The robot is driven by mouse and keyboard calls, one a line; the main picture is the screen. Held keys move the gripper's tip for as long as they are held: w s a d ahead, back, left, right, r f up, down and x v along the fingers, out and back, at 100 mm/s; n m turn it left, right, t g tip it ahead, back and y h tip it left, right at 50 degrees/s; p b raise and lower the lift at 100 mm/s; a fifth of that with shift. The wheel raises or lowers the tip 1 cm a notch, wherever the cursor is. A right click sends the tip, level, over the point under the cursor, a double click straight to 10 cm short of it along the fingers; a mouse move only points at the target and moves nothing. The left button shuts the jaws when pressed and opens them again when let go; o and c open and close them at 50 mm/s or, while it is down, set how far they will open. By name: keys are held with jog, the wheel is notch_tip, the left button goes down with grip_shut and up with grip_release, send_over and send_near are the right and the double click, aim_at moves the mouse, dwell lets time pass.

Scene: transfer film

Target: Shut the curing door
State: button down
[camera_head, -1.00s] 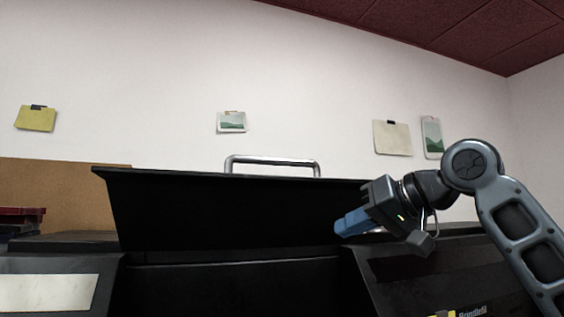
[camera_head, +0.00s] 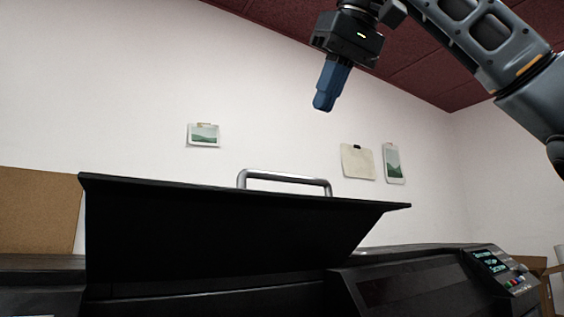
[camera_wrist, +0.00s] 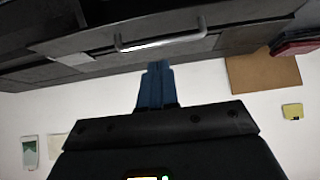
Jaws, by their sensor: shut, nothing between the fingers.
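The curing door (camera_head: 230,230) is a wide black panel on the dark machine, tilted up and open in the head view. A silver bar handle (camera_head: 285,178) stands on its upper edge. In the wrist view the handle (camera_wrist: 160,43) shows beyond the fingertips. My gripper (camera_head: 322,104) is above the door and handle, with its blue fingers shut and pointing down. It is apart from the door and holds nothing. In the wrist view the shut fingers of my gripper (camera_wrist: 157,66) point toward the machine.
The machine's control panel (camera_head: 502,268) with lit screens is at the right. A cork-brown board (camera_head: 38,212) stands at the left. Pictures such as the pale sheet (camera_head: 357,161) hang on the white wall. Red trays (camera_wrist: 297,42) lie at the upper right of the wrist view.

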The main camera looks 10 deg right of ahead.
jog(key=s+f+p+x, duration=0.1)
jog(key=s+p+x, duration=0.1)
jog(key=x, duration=1)
jog(key=shift+w+d+f+p, duration=0.15)
jog(key=shift+w+f+p, duration=0.15)
jog(key=shift+f, duration=0.35)
jog(key=shift+f, duration=0.1)
